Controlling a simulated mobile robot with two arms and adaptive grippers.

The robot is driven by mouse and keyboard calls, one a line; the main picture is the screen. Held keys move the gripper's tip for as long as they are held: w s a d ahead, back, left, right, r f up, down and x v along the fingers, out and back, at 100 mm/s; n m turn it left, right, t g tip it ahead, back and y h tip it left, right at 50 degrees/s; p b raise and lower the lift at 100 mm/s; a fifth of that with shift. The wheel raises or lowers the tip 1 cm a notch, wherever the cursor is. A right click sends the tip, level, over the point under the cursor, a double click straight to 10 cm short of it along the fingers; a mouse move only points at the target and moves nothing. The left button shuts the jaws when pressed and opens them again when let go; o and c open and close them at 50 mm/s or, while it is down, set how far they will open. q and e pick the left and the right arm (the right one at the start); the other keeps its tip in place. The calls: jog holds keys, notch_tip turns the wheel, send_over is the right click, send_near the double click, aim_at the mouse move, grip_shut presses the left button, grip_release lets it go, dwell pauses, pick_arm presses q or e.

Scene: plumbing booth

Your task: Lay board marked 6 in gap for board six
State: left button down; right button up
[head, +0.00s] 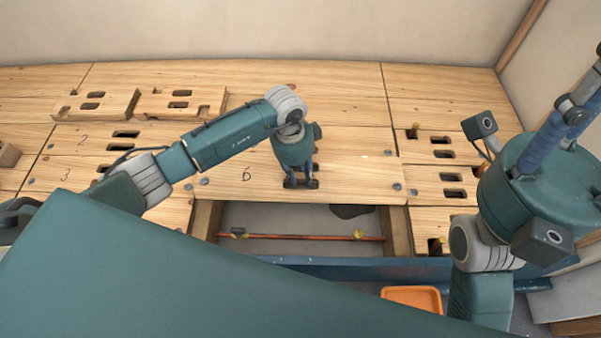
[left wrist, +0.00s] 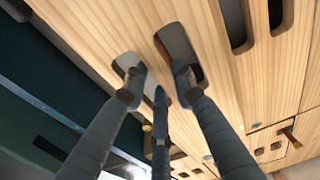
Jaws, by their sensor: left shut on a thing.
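The board marked 6 (head: 246,174) is a light wooden plank lying across the middle of the floor in the head view. My left gripper (head: 300,183) is over it, pointing down, shut on it at its hand slots. In the left wrist view the fingers (left wrist: 155,92) reach into the slots of the board (left wrist: 95,35). An open gap (head: 290,246) lies just in front of the board, with a copper pipe (head: 310,237) across it. I cannot tell whether the board is lifted. My right gripper (head: 580,105) is at the right edge, its fingertips unclear.
Two slotted boards (head: 98,104) (head: 182,102) lie on the floor at the back left. Other slotted boards flank the gap, the right one (head: 440,192) close by. An orange tray (head: 412,297) sits in front, past a blue beam (head: 345,268). Walls close the back and right.

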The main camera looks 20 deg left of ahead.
aim_at(300, 177)
pick_arm(q)
jog(key=shift+f, duration=0.4)
jog(key=shift+f, duration=0.35)
jog(key=shift+f+b, duration=0.35)
jog(key=shift+f, duration=0.35)
jog(key=shift+p, duration=0.35)
dwell(0.4)
jog(key=shift+f, duration=0.15)
